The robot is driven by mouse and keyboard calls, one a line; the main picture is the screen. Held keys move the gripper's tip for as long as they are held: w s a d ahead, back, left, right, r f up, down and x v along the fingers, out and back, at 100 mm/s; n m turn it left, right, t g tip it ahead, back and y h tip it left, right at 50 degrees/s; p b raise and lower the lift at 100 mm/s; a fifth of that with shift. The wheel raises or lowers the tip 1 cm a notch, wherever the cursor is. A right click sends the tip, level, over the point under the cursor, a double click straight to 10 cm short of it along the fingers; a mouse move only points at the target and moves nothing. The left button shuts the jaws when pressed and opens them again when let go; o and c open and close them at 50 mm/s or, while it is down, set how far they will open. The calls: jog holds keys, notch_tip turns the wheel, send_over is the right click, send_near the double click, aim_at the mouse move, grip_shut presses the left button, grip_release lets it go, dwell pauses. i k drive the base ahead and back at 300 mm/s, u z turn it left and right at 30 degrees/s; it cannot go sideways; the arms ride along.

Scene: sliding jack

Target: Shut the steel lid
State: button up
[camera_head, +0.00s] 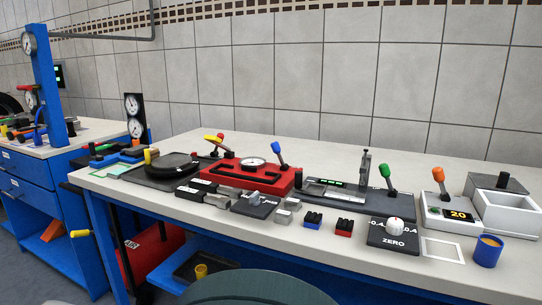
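A white open-topped box (507,222) stands at the right end of the bench. A grey steel-looking plate (484,182) with a small dark upright piece (503,180) lies at the back of this box; it looks like the steel lid, set back from the opening. The front part of the box is uncovered, and its pale inside shows. The far edge of the plate is hard to make out at this size. My gripper is not in view.
A ZERO dial block (394,235), a red gauge unit (246,177) and a black round plate (174,164) fill the bench. Tiled wall closes the back.

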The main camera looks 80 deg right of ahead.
aim_at(502, 182)
jog(key=i, duration=0.7)
jog(key=z, duration=4.75)
jog(key=i, duration=0.5)
jog(key=k, duration=0.5)
jog(key=z, duration=1.45)
jog(key=i, duration=0.8)
